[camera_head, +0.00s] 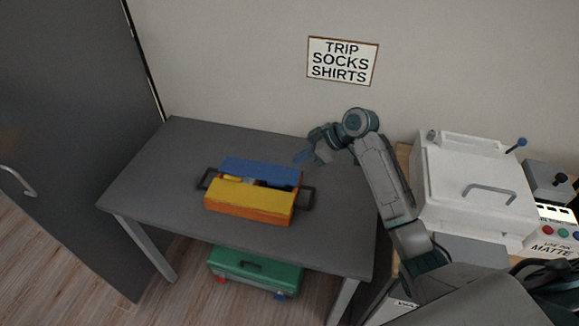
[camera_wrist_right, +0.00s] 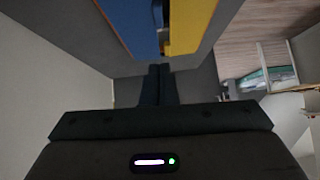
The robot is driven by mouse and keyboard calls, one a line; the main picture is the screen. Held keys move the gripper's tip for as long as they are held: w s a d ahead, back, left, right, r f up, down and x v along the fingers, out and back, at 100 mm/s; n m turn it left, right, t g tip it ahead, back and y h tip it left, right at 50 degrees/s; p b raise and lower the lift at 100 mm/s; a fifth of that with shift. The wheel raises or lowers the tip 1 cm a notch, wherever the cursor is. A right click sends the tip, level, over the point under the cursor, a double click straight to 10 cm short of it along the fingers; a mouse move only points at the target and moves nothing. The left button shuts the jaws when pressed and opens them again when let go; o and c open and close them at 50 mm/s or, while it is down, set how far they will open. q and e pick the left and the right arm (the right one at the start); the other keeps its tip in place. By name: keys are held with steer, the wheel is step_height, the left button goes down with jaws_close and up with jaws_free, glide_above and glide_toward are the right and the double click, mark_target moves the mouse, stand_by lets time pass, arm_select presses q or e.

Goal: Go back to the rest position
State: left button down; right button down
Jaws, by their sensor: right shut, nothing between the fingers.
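My right gripper (camera_head: 303,157) is shut and empty. It is raised above the right back part of the dark grey table (camera_head: 143,190), just right of and behind the toolbox. In the right wrist view its fingers (camera_wrist_right: 159,70) are together, pointing toward the toolbox. The toolbox (camera_head: 248,213) has an orange body, a yellow flap and a blue flap, with a narrow gap between them and dark handles at both ends. Blue and yellow parts of it also show in the right wrist view (camera_wrist_right: 185,25). My left gripper does not show.
A green case (camera_head: 255,268) stands on the floor under the table. A white lidded machine (camera_head: 470,175) stands to the right, near my right arm, with a control box (camera_head: 550,228) beside it. A sign (camera_head: 342,62) hangs on the wall. A grey door (camera_head: 60,100) is at left.

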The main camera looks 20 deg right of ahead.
steer(key=s+f+m+h, duration=0.1)
steer(key=s+f, duration=0.2)
steer(key=s, duration=0.3)
steer(key=s+f+m+h, duration=0.2)
steer(key=s+f, duration=0.2)
steer(key=s, duration=0.2)
steer(key=s+f+m+h, duration=0.1)
steer(key=s+f, duration=0.2)
steer(key=s, duration=0.4)
steer(key=shift+a+f+m, duration=0.15)
steer(key=shift+f+m, duration=0.25)
steer(key=s+d+m+g+h, duration=0.1)
steer(key=s+m+h, duration=0.15)
steer(key=s, duration=0.65)
steer(key=s+d+m+h, duration=0.2)
steer(key=s+m, duration=0.1)
steer(key=s, duration=0.6)
step_height(320, 180, down, 27)
steer(key=w+d+g, duration=0.1)
steer(key=w+d, duration=0.1)
steer(key=s+d+f+g, duration=0.1)
steer(key=s+d+f, duration=0.1)
steer(key=s+f, duration=1.7)
step_height(320, 180, down, 2)
steer(key=shift+f, duration=0.25)
